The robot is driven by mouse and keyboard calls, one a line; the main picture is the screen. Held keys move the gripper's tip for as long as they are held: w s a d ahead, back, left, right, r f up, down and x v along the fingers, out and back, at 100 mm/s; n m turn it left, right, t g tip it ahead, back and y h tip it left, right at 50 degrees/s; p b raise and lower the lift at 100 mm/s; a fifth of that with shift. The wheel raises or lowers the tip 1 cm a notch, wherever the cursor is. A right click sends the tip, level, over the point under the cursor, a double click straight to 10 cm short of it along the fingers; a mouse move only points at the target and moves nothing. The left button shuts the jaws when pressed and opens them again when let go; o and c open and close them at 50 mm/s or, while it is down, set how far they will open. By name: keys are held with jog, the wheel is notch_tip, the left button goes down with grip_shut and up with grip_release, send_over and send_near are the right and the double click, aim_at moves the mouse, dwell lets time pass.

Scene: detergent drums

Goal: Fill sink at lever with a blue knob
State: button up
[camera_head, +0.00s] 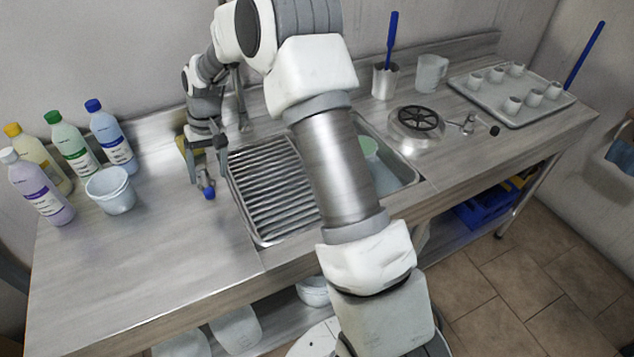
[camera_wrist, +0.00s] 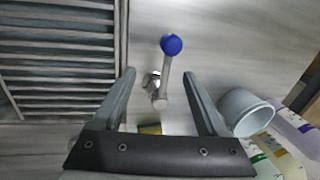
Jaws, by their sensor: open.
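The lever's blue knob (camera_head: 208,192) shows just below my gripper (camera_head: 207,165), left of the sink (camera_head: 405,179). In the wrist view the blue knob (camera_wrist: 171,44) tops a metal lever (camera_wrist: 164,88). My gripper (camera_wrist: 158,76) is open, with one finger on each side of the lever's lower part in the picture. The knob lies beyond the fingertips. I cannot tell whether a finger touches the lever.
Several bottles (camera_head: 70,145) and a white tub (camera_head: 111,190) stand left of the lever; the tub (camera_wrist: 244,112) is close to my right finger in the wrist view. The front left counter is clear.

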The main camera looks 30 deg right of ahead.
jog(key=r+p, duration=0.1)
jog(key=d+r+p, duration=0.1)
jog(key=r, duration=0.1)
jog(key=shift+r, duration=0.3)
dwell(0.3)
jog(key=d+r+p, duration=0.1)
jog(key=d+r, duration=0.2)
jog(key=r, duration=1.4)
jog(key=shift+d+r, duration=0.15)
jog(key=shift+d, duration=0.05)
jog(key=s+d+r+t+h, duration=0.15)
jog(key=s+r, duration=0.25)
jog(key=s, duration=0.4)
jog(key=s+d+r+t, duration=0.1)
jog(key=s+r+t, duration=0.1)
jog(key=s+r, duration=0.35)
jog(key=s+d+f+t, duration=0.1)
jog(key=s+f, duration=0.2)
jog(key=s, duration=0.6)
jog(key=s+d+f+t, duration=0.1)
jog(key=s+d+f, duration=0.1)
jog(key=s, duration=0.7)
jog(key=shift+f+m+h, duration=0.35)
jog(key=shift+f+m, duration=0.05)
jog(key=shift+f, duration=0.2)
